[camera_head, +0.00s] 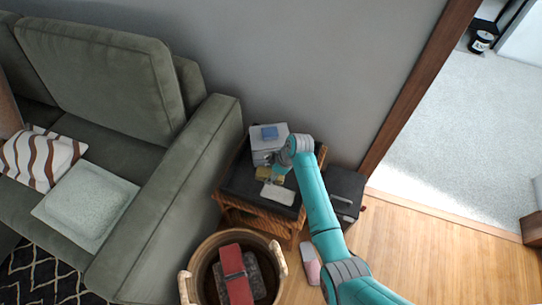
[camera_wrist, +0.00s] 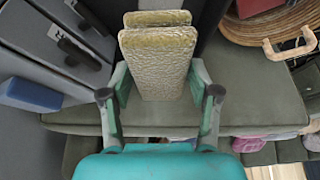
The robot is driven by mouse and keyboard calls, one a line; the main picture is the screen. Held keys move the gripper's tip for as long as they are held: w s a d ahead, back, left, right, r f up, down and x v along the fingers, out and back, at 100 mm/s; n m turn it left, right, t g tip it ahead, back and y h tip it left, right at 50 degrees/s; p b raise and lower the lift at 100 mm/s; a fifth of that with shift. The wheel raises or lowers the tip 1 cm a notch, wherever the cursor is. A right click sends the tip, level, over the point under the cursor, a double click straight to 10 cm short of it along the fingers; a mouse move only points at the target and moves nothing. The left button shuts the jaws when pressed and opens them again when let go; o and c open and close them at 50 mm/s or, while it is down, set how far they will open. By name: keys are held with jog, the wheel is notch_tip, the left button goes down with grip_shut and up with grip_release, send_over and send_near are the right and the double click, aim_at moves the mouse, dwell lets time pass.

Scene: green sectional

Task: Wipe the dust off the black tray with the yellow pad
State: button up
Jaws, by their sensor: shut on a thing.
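The black tray (camera_head: 238,184) lies on a small wicker table beside the sofa arm. My gripper (camera_head: 276,170) is over the tray and shut on the yellow pad (camera_head: 264,174), which is partly hidden by my arm in the head view. In the wrist view the yellow pad (camera_wrist: 158,75) shows a crinkled face between the two fingers of my gripper (camera_wrist: 160,82). A pale patch or flat thing (camera_head: 278,194) shows on the tray's near right part; I cannot tell whether it is dust. Whether the pad touches the tray is unclear.
A grey drawer box (camera_head: 266,149) with a blue block (camera_head: 270,133) on top stands at the tray's back. A basket (camera_head: 205,258) with a red thing (camera_head: 233,262) stands in front, and the green sofa (camera_head: 185,195) is at left. Open wooden floor (camera_head: 430,240) lies right.

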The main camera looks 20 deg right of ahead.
jog(key=shift+s+f, duration=0.2)
jog(key=shift+f, duration=2.4)
